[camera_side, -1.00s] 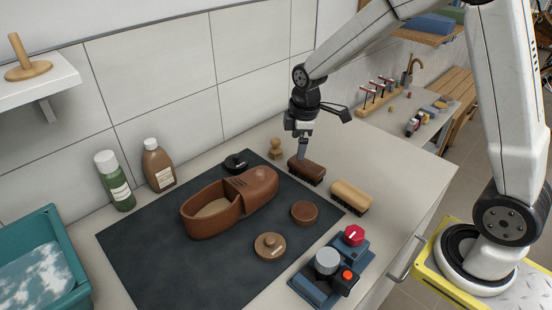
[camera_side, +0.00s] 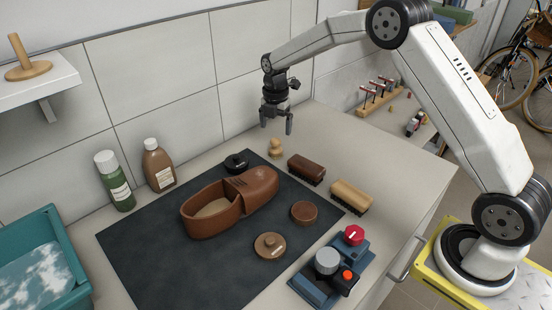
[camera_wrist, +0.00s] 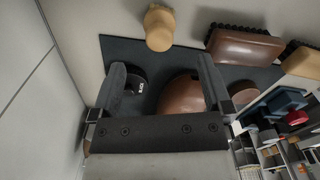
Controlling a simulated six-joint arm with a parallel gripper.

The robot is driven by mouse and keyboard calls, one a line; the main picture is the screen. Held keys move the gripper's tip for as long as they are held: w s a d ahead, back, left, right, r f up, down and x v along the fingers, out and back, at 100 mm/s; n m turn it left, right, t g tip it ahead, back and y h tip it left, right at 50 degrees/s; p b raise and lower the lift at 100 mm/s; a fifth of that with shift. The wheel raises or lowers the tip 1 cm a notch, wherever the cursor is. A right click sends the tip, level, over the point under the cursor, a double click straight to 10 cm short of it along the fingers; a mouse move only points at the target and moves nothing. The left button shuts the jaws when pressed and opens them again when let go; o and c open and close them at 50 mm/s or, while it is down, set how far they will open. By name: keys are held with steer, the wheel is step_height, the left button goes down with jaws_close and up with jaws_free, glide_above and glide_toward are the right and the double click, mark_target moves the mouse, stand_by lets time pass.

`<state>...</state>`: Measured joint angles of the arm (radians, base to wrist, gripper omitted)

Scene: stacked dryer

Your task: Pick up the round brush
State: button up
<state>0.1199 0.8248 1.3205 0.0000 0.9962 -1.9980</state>
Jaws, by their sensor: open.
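A small light-wood piece with a round knob (camera_side: 276,148), which looks like the round brush, stands upright on the counter behind the dark mat's back right edge. In the wrist view its round top (camera_wrist: 159,27) shows beyond the fingertips, near the upper middle. My gripper (camera_side: 277,127) is open and empty, its fingers pointing down, above the round brush and apart from it. The wrist view shows both spread fingers (camera_wrist: 163,72) with nothing held. The brush's bristles are not clearly visible.
A dark brown brush (camera_side: 306,169) and a light-wood brush (camera_side: 351,197) lie to the right. A black tin (camera_side: 236,162) and a brown shoe (camera_side: 228,202) are on the mat (camera_side: 150,255). The tiled wall (camera_side: 240,100) is close behind my gripper.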

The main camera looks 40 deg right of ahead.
mark_target(276, 140)
steer(key=shift+f, duration=0.1)
steer(key=shift+f, duration=1.25)
steer(key=shift+f, duration=2.6)
steer(key=c, duration=1.3)
steer(key=shift+c, duration=0.2)
steer(key=shift+r, duration=0.15)
